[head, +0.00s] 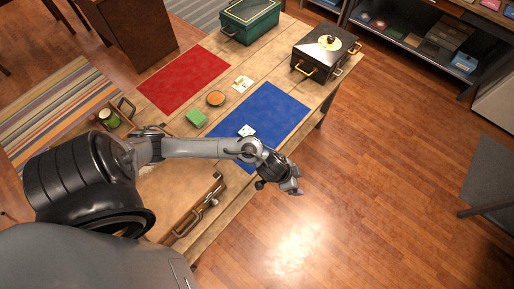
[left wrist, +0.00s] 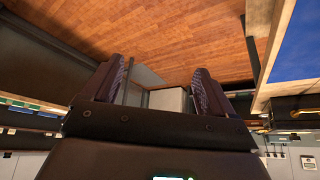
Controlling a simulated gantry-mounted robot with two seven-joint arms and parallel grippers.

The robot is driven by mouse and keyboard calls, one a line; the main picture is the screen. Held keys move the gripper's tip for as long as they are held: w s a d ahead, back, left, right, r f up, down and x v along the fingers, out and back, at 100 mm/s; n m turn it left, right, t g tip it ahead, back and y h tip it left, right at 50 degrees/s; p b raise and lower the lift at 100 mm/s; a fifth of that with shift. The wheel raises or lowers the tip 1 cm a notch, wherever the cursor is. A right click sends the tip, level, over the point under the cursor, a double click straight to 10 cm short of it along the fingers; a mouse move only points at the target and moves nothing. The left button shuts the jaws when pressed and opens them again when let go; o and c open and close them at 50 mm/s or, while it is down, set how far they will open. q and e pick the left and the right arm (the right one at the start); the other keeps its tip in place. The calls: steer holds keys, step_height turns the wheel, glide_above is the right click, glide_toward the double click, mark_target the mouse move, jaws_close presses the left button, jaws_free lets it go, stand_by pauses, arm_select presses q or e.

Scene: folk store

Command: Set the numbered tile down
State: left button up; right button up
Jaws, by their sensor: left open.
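A small white tile (head: 246,130) with dark marks lies on the blue mat (head: 276,110); the marks are too small to read. Another small white piece (head: 242,84) with yellowish marks lies on bare wood between the mats. My left arm reaches across the blue mat, and my left gripper (head: 293,186) is beyond the table's right edge, over the floor. In the left wrist view the left gripper (left wrist: 160,85) has its two fingers apart with nothing between them. My right gripper is not in view.
A wooden tray (head: 190,215) with metal items is near the front.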

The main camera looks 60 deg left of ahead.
arm_select(q)
steer(key=s+d+r, duration=0.3)
steer(key=s+r, duration=0.2)
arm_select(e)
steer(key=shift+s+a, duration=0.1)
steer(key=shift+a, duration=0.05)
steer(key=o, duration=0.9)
arm_select(q)
steer(key=s+a+r+n+g+y, duration=0.1)
steer(key=s+a+r, duration=0.3)
steer(key=s, duration=0.5)
steer(key=shift+s+a+n+g+y, duration=0.2)
steer(key=shift+s+n+g+y, duration=0.2)
steer(key=shift+n+g, duration=0.15)
